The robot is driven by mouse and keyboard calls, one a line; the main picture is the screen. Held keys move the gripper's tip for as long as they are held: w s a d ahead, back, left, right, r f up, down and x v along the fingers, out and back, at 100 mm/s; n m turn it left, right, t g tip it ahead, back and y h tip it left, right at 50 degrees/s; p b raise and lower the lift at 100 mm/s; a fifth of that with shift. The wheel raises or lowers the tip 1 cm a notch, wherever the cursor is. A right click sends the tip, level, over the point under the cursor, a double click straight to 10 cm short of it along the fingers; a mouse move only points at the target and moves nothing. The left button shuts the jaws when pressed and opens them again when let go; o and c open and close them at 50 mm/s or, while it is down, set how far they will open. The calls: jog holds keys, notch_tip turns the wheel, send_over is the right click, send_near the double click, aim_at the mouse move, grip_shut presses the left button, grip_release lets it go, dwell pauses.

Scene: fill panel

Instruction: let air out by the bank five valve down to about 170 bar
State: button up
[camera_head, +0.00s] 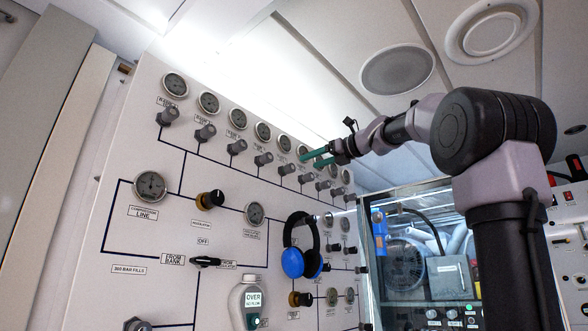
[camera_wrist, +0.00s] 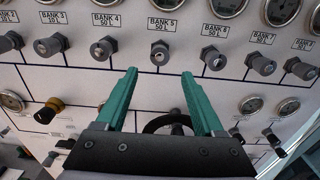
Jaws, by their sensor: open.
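The bank five valve is a dark grey knob (camera_wrist: 160,53) under the label "BANK 5 50 L" (camera_wrist: 163,23) in the wrist view. My gripper (camera_wrist: 159,72) is open and empty, its two green fingers pointing at the panel. The knob shows just beyond the fingertips, between them in the picture; I see no contact. The bank five gauge (camera_wrist: 168,4) is cut off by the top edge, so its reading is hidden. In the head view my gripper (camera_head: 309,159) is in front of the upper row, and the fifth knob (camera_head: 287,169) and fifth gauge (camera_head: 285,143) are too small to read.
The bank four knob (camera_wrist: 104,48) and bank six knob (camera_wrist: 212,58) stand close on either side. A lit cabinet (camera_head: 420,260) stands at the right. The space before the panel's upper left is clear.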

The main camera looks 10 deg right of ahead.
aim_at(293, 168)
jog(key=x, duration=0.8)
jog(key=shift+w+a, duration=0.2)
grip_shut()
